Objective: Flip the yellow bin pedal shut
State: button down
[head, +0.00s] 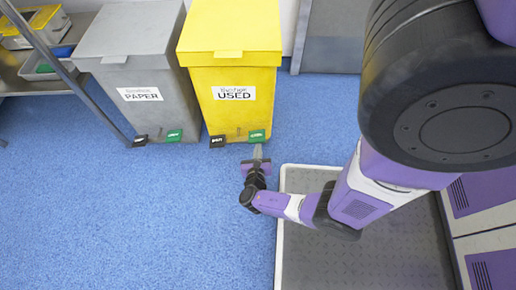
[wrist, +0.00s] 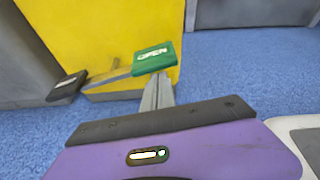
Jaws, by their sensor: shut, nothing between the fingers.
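The yellow bin (head: 232,70) stands on the blue floor with its lid down and a "USED" label on its front. At its foot are a black pedal (head: 217,141) on the left and a green pedal (head: 256,136) on the right. In the wrist view the green pedal (wrist: 154,58), marked "OPEN", sits higher than the black pedal (wrist: 67,86). My gripper (head: 258,152) is shut and empty, with its tips just in front of the green pedal. In the wrist view my gripper (wrist: 158,88) is right below the green pedal; I cannot tell if they touch.
A grey "PAPER" bin (head: 135,70) with its own pedals stands close on the left. A light-rimmed grey platform (head: 360,262) lies to the right, under my arm. A metal trolley (head: 40,75) is at the far left. The blue floor (head: 150,220) in front is clear.

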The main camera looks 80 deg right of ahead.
jog(key=shift+w+r, duration=0.2)
jog(key=shift+r, duration=0.1)
dwell(0.4)
notch_tip(320, 180, down, 4)
jog(key=s+b, duration=0.1)
jog(key=b, duration=0.3)
jog(key=p+v, duration=0.5)
jog(key=v, duration=0.5)
jog(key=shift+f, duration=0.2)
